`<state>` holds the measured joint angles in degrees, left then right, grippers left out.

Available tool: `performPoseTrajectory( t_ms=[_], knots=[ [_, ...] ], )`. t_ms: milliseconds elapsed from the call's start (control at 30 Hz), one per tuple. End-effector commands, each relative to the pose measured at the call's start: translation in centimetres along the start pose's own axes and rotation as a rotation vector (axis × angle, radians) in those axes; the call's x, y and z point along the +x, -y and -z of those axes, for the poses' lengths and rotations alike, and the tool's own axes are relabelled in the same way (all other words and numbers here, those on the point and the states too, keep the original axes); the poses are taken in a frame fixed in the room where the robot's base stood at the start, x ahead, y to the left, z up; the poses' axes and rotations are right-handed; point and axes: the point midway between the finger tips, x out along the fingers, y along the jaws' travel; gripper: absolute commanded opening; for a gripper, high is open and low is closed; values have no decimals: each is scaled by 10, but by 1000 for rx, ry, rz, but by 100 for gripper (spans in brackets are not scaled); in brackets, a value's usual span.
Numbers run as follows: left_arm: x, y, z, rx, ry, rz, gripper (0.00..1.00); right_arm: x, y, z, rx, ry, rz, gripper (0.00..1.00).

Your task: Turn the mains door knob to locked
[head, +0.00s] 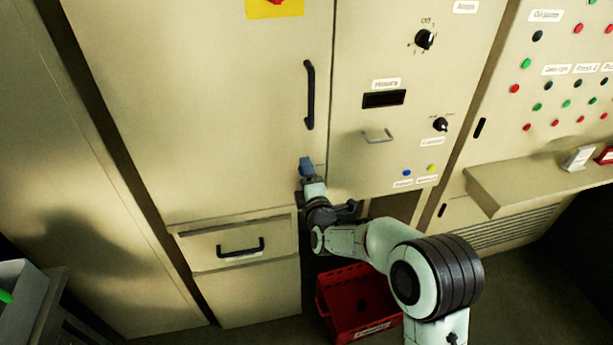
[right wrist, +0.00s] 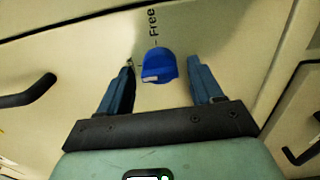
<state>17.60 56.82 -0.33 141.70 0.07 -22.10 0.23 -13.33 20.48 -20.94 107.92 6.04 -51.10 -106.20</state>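The mains door knob (right wrist: 158,66) is blue, with a small pale mark on its lower left edge. In the right wrist view it sits on the beige cabinet door, beside the printed word "Free". My right gripper (head: 307,168) is at the lower right part of the tall door (head: 200,110). Its two blue fingers are open, one on each side of the knob, with gaps visible on both sides. In the head view the gripper largely covers the knob. My left gripper is not in view.
A black door handle (head: 309,95) stands above my right gripper. A drawer (head: 195,246) with a black handle is below left. A red crate (head: 335,317) is on the floor under my right arm. A ledge (head: 520,185) juts out at right.

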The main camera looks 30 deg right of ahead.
Motion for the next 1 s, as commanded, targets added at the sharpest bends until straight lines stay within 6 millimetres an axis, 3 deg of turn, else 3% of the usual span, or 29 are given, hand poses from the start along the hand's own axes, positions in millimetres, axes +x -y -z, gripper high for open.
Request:
performPoseTrajectory(
  t_ms=[267, 800, 1000],
  knots=[
    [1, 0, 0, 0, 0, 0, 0, -8, 1, 0, 2, 0, 3, 66],
    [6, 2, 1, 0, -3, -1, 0, -112, 0, 0, 2, -1, 1, 66],
    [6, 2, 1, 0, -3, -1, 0, -131, 0, 0, 1, -1, 1, 66]
  ],
)
